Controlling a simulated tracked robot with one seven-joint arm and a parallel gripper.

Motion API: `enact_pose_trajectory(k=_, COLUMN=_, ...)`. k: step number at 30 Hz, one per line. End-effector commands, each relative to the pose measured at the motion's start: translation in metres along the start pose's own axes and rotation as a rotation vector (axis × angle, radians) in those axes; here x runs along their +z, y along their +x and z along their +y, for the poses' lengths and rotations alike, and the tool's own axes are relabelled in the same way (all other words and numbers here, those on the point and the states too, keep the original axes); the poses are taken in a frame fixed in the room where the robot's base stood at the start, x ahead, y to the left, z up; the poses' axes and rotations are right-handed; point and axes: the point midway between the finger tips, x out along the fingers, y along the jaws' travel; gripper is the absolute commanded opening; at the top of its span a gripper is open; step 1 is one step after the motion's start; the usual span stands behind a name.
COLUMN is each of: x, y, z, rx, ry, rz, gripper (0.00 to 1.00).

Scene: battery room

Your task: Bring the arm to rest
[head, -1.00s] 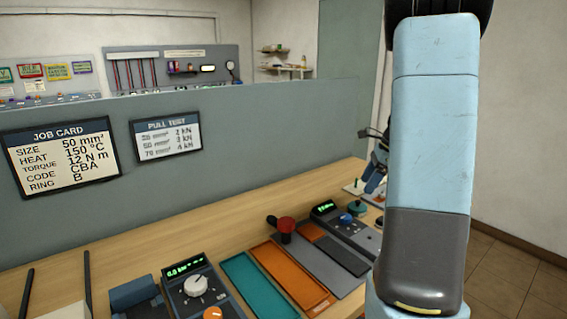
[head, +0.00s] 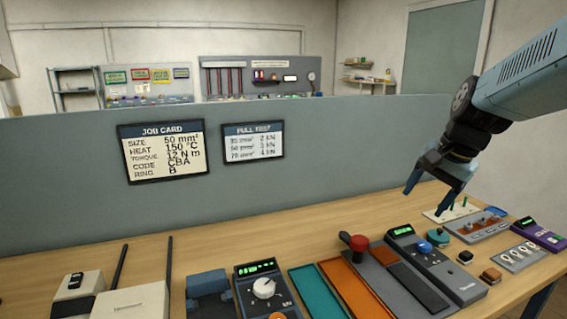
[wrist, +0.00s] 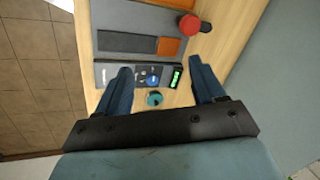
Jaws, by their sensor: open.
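My gripper (head: 433,188) is open and empty at the right in the head view. It hangs above the back right part of the workbench, with its fingers pointing down. In the wrist view my gripper (wrist: 160,92) shows two blue fingers set well apart. Between them, below, are a device with a green display (wrist: 150,77) and a small teal round knob (wrist: 155,99). The fingers seem clear of them.
The wooden bench (head: 215,240) carries a red-knobbed press (head: 357,245), teal tray (head: 325,290), orange tray (head: 360,288), dial unit (head: 266,290) and purple device (head: 538,234). A grey partition (head: 60,180) stands behind it, with a job card (head: 163,150). Air above the bench's left is free.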

Motion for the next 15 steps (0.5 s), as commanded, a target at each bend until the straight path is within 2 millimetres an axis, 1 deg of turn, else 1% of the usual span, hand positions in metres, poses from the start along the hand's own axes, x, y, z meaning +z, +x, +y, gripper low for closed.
enact_pose_trajectory(k=1, x=0.013, y=-0.006, z=0.000, rx=-0.004, ry=-0.073, rz=0.022, gripper=0.69)
enact_pose_trajectory(k=6, x=0.052, y=-0.017, z=0.005, rx=0.005, ry=-0.329, rz=0.094, gripper=0.69)
enact_pose_trajectory(k=12, x=0.092, y=-0.026, z=0.016, rx=0.031, ry=-0.614, rz=0.185, gripper=0.69)
enact_pose_trajectory(k=15, x=0.106, y=-0.028, z=0.021, rx=0.045, ry=-0.725, rz=0.224, gripper=0.69)
